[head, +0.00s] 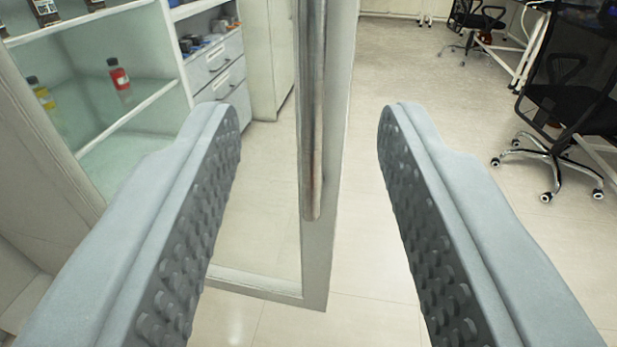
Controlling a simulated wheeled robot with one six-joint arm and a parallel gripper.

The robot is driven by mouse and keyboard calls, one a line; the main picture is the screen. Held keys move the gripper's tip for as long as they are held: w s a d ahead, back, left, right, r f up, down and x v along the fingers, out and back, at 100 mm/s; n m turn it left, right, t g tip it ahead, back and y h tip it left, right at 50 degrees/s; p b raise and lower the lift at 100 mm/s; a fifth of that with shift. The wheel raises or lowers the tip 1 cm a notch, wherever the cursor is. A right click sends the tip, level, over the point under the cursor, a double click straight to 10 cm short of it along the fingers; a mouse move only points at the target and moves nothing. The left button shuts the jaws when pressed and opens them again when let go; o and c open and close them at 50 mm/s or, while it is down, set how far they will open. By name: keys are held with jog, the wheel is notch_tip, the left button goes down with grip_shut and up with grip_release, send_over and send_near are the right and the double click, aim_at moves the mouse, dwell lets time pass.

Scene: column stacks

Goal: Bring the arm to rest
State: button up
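My gripper (309,112) is open, with its two grey fingers wide apart and their studded inner pads facing each other. Nothing is held between the fingers. The long metal handle (312,120) of a glass door shows in the gap between them. The door (340,130) has a pale frame and stands open. I cannot tell how far the handle is from the fingertips, and no contact shows.
Behind the glass at left, shelves (150,100) hold a red bottle (120,78) and a yellow bottle (42,95). A drawer unit (215,65) stands beyond. Black office chairs (575,100) stand at right. The tiled floor (410,75) between door and chairs is clear.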

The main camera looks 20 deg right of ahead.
jog(key=shift+r, duration=0.1)
jog(key=s+r+n+y, duration=0.3)
jog(key=s+r+y, duration=0.2)
jog(key=s+r, duration=0.3)
jog(key=shift+s+d+r, duration=0.35)
jog(key=shift+s+d, duration=0.05)
jog(key=shift+s, duration=0.75)
jog(key=shift+a, duration=0.1)
dwell(0.6)
